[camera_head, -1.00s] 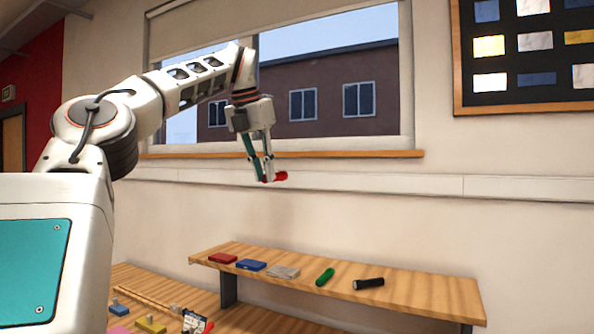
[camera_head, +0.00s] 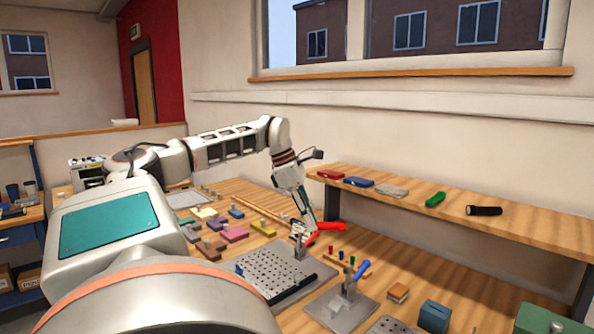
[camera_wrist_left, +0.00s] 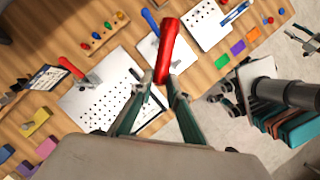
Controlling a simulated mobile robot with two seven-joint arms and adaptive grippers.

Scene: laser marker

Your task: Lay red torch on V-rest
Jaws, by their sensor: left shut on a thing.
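My left gripper (camera_head: 310,222) is shut on the red torch (camera_head: 328,226) and holds it above the workbench. In the left wrist view the torch (camera_wrist_left: 165,50) sticks out beyond the fingertips (camera_wrist_left: 160,82). Its near end is between the fingers, above a pale plate. The gap between torch and bench is hard to judge in the head view. I cannot tell which thing is the V-rest. My right gripper is not in view.
A perforated plate (camera_head: 262,268) lies below the gripper, with a red-handled clamp (camera_wrist_left: 70,68) at its corner. A blue-handled clamp (camera_head: 361,270) stands right of it. Green (camera_head: 435,199) and black (camera_head: 484,211) torches lie on the raised shelf (camera_head: 540,226). Coloured blocks (camera_head: 235,234) crowd the left.

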